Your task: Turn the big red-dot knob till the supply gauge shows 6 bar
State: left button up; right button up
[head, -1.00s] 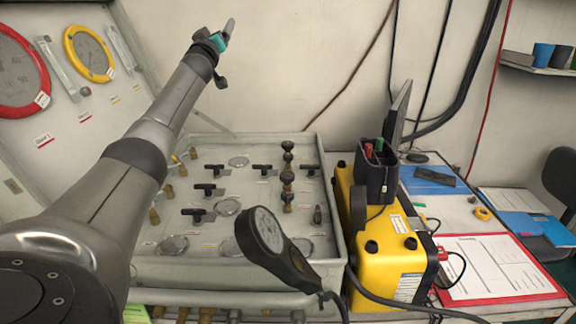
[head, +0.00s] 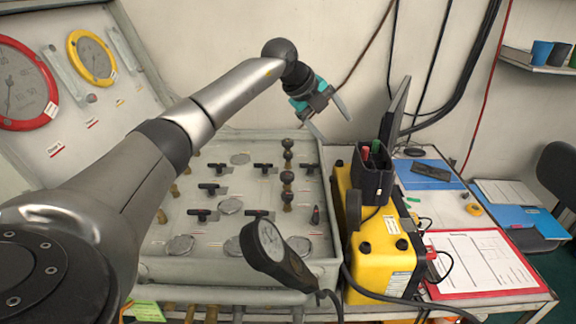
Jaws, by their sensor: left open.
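No gauge's label or value is readable, so I cannot tell which is the supply gauge. My left gripper (head: 333,127) is open and empty, above the panel's back right edge, fingers slanting down and right, apart from the knobs. My left arm hides the panel's left part. My right gripper is not in view.
A black gauge on a hose (head: 270,240) stands at the panel's front edge. The raised lid carries a red-rimmed gauge (head: 50,108) and a yellow-rimmed gauge (head: 92,57). To the right are a yellow case (head: 380,275), a black pen holder (head: 372,185) and a red clipboard (head: 485,294).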

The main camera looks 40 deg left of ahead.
aim_at(287, 175)
pick_arm(q)
jog(key=s+a+f+m+g+y+p, duration=0.2)
jog(key=s+a+f+g+y, duration=0.1)
jog(key=s+a+g+y, duration=0.3)
jog(key=shift+t+y, duration=0.3)
jog(key=shift+t, duration=0.4)
jog(key=x, duration=1.3)
jog(key=shift+s, duration=0.35)
jog(key=shift+b+x, duration=0.3)
jog(key=shift+x, duration=0.6)
grip_shut()
